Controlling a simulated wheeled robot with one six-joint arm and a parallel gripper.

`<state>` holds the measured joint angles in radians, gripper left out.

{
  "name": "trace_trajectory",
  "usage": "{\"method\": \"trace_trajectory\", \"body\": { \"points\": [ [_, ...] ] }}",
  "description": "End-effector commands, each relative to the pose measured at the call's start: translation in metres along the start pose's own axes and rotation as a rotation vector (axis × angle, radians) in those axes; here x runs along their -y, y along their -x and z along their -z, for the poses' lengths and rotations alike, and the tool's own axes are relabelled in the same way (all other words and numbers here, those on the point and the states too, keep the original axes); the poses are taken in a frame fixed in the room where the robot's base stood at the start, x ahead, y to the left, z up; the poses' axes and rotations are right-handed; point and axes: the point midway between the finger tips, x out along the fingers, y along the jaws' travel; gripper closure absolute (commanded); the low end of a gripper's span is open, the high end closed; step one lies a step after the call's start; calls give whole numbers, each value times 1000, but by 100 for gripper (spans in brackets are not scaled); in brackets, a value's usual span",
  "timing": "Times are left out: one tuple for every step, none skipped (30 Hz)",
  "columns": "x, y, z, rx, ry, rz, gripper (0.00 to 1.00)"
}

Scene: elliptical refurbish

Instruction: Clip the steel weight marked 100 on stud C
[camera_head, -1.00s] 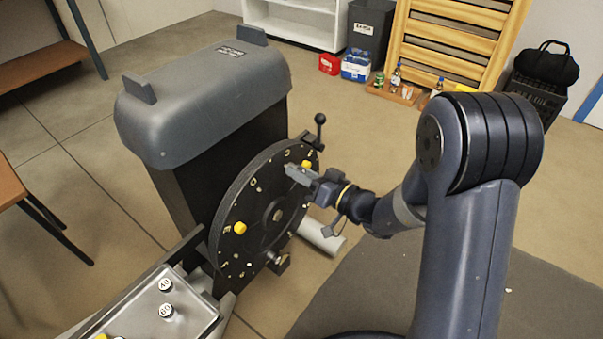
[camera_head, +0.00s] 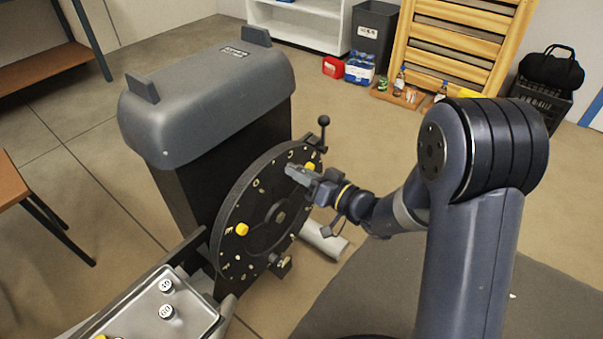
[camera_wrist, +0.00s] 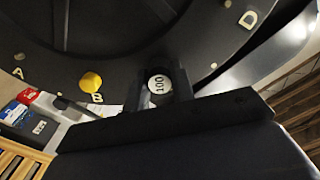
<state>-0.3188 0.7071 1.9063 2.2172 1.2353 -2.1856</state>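The steel weight marked 100 (camera_wrist: 157,83) sits between the fingers of my gripper (camera_wrist: 160,90) in the wrist view, its marked face toward the camera. My gripper (camera_head: 292,171) is shut on it at the upper right part of the black disc (camera_head: 230,265), close to the disc's face. The letter C (camera_head: 290,155) shows just above the fingers in the head view. Stud C itself is hidden behind the gripper and weight. I cannot tell whether the weight touches the stud.
One yellow weight (camera_wrist: 90,81) is on the disc beside B, another yellow weight (camera_head: 242,229) near E. A black-knobbed lever (camera_head: 323,121) rises by the disc's upper edge. A metal tray (camera_head: 190,318) at lower left holds marked weights. A grey cylinder (camera_head: 325,242) is behind.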

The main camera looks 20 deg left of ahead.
Motion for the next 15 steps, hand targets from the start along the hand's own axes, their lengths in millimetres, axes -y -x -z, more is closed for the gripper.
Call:
{"method": "trace_trajectory", "body": {
  "points": [
    [0,0,0,-1,1,1,72],
    [0,0,0,-1,1,1,70],
    [0,0,0,-1,1,1,67],
    [0,0,0,-1,1,1,64],
    [0,0,0,-1,1,1,62],
    [0,0,0,0,1,1,58],
    [0,0,0,0,1,0,56],
    [0,0,0,0,1,0,54],
    [0,0,0,0,1,0,51],
    [0,0,0,0,1,0,51],
    [0,0,0,0,1,0,51],
    [0,0,0,0,1,0,51],
    [0,0,0,0,0,0,51],
    [0,0,0,0,0,0,51],
    [0,0,0,0,0,0,51]
  ]
}}
